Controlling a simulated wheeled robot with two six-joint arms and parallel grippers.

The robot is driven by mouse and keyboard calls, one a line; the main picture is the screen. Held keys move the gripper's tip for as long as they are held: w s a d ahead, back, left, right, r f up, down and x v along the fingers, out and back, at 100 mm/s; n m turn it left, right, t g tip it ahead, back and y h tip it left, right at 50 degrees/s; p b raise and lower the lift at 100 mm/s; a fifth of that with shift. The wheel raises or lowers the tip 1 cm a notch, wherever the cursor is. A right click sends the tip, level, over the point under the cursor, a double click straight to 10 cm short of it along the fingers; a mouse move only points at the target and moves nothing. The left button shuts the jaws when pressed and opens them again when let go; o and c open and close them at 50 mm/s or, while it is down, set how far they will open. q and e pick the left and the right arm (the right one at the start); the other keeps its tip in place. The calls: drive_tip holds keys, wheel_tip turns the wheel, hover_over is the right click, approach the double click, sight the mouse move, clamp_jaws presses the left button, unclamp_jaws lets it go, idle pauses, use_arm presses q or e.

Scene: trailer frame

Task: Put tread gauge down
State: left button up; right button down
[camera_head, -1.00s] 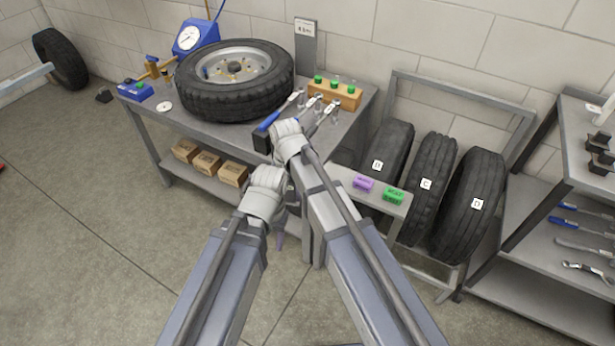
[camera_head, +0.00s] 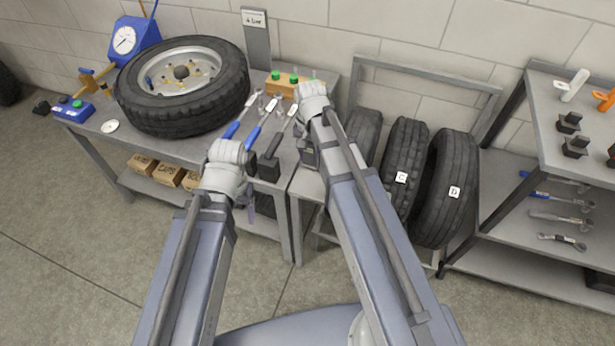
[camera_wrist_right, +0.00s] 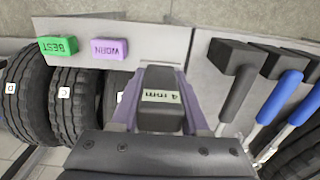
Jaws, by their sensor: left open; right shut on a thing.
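The tread gauge (camera_wrist_right: 161,97) is a dark block with a pale "4 mm" label. It sits between the purple jaws of my right gripper (camera_wrist_right: 161,122), which is shut on it in the right wrist view. In the head view my right gripper (camera_head: 308,152) is near the right end of the workbench, by the side shelf, and my arm mostly hides it. I cannot tell whether the gauge touches a surface. My left gripper (camera_head: 250,206) is open at the bench's front edge, partly hidden behind its own wrist.
A green "BEST" block (camera_wrist_right: 57,46) and a purple "WORN" block (camera_wrist_right: 109,48) lie on the side shelf (camera_wrist_right: 146,43). A wheel (camera_head: 222,105) lies on the bench.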

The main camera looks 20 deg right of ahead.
drive_tip(key=shift+f+b, duration=4.85)
drive_tip(key=shift+f, duration=0.1)
drive_tip(key=shift+f, duration=0.25)
drive_tip(key=shift+c, duration=2)
unclamp_jaws()
drive_tip(key=shift+r, duration=0.1)
wheel_tip(320, 180, up, 12)
drive_tip(key=p, duration=1.2)
drive_tip(key=shift+r, duration=0.2)
drive_tip(key=s+a+n+h, duration=0.1)
drive_tip(key=s+a+n, duration=0.9)
drive_tip(key=s, duration=0.4)
drive_tip(key=shift+s+a+n, duration=0.15)
drive_tip(key=shift+a+n, duration=0.1)
drive_tip(key=shift+n, duration=0.05)
